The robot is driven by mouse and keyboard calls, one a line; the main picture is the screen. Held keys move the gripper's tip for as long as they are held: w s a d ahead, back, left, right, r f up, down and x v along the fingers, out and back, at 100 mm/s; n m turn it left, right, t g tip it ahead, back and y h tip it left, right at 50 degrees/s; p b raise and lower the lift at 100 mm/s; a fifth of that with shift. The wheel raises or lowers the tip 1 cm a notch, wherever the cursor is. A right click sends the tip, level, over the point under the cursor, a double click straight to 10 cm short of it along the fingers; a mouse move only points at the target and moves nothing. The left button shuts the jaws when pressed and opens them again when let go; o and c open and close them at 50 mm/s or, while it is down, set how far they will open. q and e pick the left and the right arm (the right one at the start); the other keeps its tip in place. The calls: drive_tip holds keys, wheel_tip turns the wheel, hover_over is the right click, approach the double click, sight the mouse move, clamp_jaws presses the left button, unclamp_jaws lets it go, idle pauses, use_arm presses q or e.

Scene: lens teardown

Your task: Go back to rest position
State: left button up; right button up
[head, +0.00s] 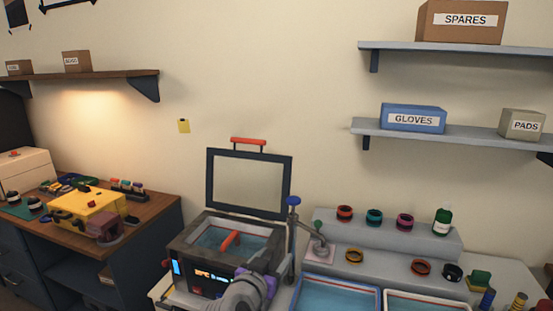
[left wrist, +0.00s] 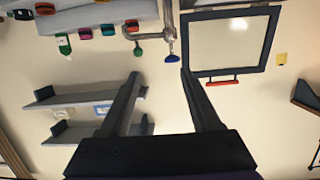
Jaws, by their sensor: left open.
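My left gripper (left wrist: 160,74) is open and empty in the left wrist view, its two dark fingers spread apart with the wall and shelves beyond them. That view is upside down. In the head view a grey part of my arm (head: 247,293) shows at the bottom edge, in front of the dark box machine (head: 188,247); the fingers cannot be made out there. The machine's framed lid (head: 211,184) stands raised, with a red handle on top; it also shows in the left wrist view (left wrist: 180,30). My right gripper is in neither view.
A grey stepped stand (head: 446,241) holds several coloured rings and a green bottle (head: 442,222). Trays (head: 377,291) lie in front of it. A post with a blue knob (head: 293,201) stands beside the machine. A wooden desk (head: 160,209) is at left. Wall shelves (head: 455,135) hang at right.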

use_arm(q)
drive_tip(key=s+a+f+n+g+y, duration=0.1)
drive_tip(key=s+a+f+g, duration=0.2)
drive_tip(key=s+a+f, duration=0.2)
drive_tip(key=s+a+f+n+g+y, duration=0.1)
drive_tip(key=s+a+f, duration=0.5)
drive_tip(key=s, duration=0.8)
drive_tip(key=s+a+f+n+g+y, duration=0.2)
drive_tip(key=s+a+f, duration=0.4)
drive_tip(key=s+f, duration=0.4)
drive_tip(key=f+g+y, duration=0.1)
drive_tip(key=g, duration=0.1)
drive_tip(key=shift+g+p, duration=0.4)
